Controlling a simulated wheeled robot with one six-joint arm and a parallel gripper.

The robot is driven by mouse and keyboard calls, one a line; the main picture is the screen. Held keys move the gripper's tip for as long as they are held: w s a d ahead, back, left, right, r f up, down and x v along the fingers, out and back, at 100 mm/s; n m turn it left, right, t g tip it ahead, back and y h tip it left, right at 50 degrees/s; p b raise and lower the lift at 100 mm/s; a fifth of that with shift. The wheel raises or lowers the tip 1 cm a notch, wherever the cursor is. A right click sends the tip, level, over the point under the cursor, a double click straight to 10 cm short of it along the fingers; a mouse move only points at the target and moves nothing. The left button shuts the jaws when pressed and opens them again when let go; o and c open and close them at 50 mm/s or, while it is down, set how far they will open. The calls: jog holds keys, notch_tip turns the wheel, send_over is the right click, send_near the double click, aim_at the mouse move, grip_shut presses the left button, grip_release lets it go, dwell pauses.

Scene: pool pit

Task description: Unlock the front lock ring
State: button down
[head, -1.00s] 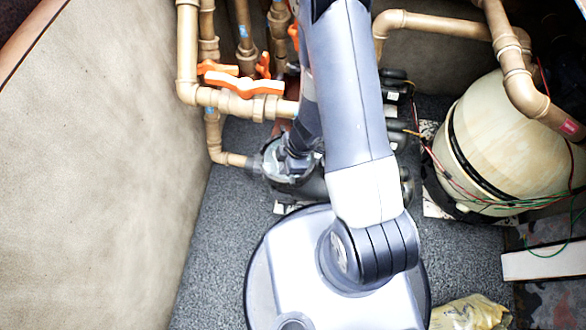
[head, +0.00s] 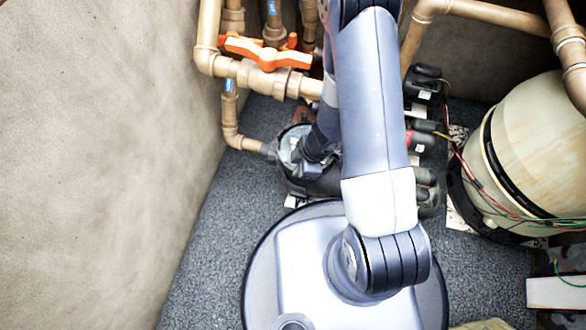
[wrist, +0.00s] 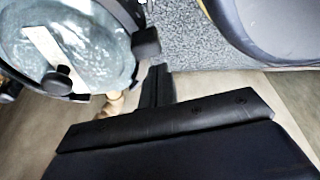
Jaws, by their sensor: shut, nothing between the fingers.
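The front lock ring (head: 283,167) is the dark ring around a clear round lid (head: 288,147) on the pump at the centre of the head view. In the wrist view, the dark ring (wrist: 129,17) curves around the pale, translucent lid (wrist: 95,42) at the upper left. A dark tab (wrist: 147,42) sticks out at its right side. My gripper (wrist: 157,75) is shut and empty, its fingertips close below that tab; I cannot tell whether they touch. In the head view, my gripper is over the lid's right part, and my arm hides some of the ring.
Tan pipes with an orange valve handle (head: 262,50) stand behind the pump. A beige wall (head: 100,150) rises at the left. A cream filter tank (head: 540,150) with loose wires stands at the right. Grey carpet (head: 210,250) is clear at the left.

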jog(key=shift+d, duration=0.8)
jog(key=shift+s+d+r+p, duration=0.15)
jog(key=shift+d+r+p, duration=0.1)
jog(key=shift+d+p, duration=0.7)
jog(key=shift+d+f+p, duration=0.25)
jog(key=shift+d+p, duration=0.2)
jog(key=shift+a, duration=0.1)
